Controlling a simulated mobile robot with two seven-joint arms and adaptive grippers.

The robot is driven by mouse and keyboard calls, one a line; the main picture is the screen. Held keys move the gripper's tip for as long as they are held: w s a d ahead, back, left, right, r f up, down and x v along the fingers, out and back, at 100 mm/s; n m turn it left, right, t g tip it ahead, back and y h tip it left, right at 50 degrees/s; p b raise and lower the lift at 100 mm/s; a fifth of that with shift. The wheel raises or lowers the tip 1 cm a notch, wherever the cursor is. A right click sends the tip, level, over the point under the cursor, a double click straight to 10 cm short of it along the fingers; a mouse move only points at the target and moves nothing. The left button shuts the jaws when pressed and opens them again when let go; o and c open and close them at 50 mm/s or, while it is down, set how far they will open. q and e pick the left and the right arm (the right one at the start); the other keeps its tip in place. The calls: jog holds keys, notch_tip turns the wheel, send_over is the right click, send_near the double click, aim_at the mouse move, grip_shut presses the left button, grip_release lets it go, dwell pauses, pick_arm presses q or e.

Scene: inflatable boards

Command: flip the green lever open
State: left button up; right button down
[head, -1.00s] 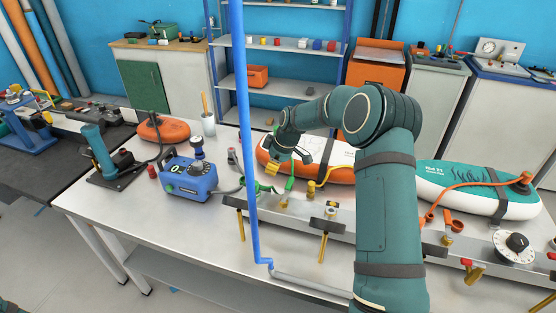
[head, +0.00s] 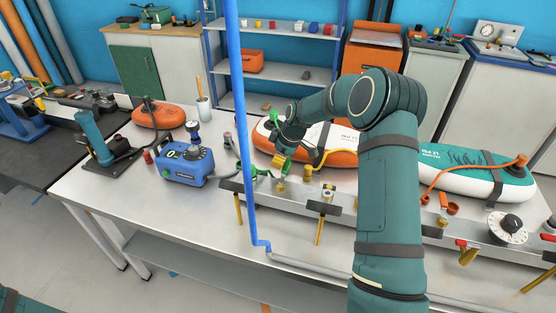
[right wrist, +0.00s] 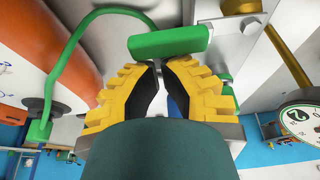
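The green lever (head: 287,166) is on the metal manifold along the table, in front of the orange-and-white board (head: 340,140). In the right wrist view the green lever's bar (right wrist: 168,42) lies crosswise just beyond my fingertips. My right gripper (head: 279,159) is at the lever in the head view; contact cannot be told. In the right wrist view its yellow fingers with black pads (right wrist: 158,66) are drawn together, with only a narrow gap and nothing held between them. My left gripper is out of view.
A blue vertical pole (head: 240,120) stands left of the lever. A blue pump box (head: 186,165) sits beyond it. A green hose (right wrist: 68,62) runs beside the gripper.

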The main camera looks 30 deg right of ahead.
aim_at(287, 162)
jog(key=shift+s+d+m, duration=0.25)
jog(key=shift+d+m, duration=0.1)
jog(key=shift+m, duration=0.25)
jog(key=m, duration=0.1)
jog(key=s+d+m+h+b, duration=0.1)
jog(key=m, duration=0.1)
jog(key=shift+s+d+t, duration=0.25)
jog(key=shift+d+t, duration=0.05)
jog(key=s+m+h+p, duration=0.1)
jog(key=s+m, duration=0.1)
jog(key=m, duration=0.2)
jog(key=s+m+h+p, duration=0.1)
jog(key=s+m+p, duration=0.1)
jog(key=s+m, duration=0.1)
jog(key=s+d+m+g+h+p, duration=0.1)
jog(key=s+m+h, duration=0.1)
jog(key=m, duration=0.3)
jog(key=shift+s+d+r+m, duration=0.1)
jog(key=shift+s+m, duration=0.3)
jog(key=shift+s, duration=0.2)
jog(key=shift+s+a+p, duration=0.2)
jog(key=shift+s+p, duration=0.25)
jog(key=shift+p, duration=0.05)
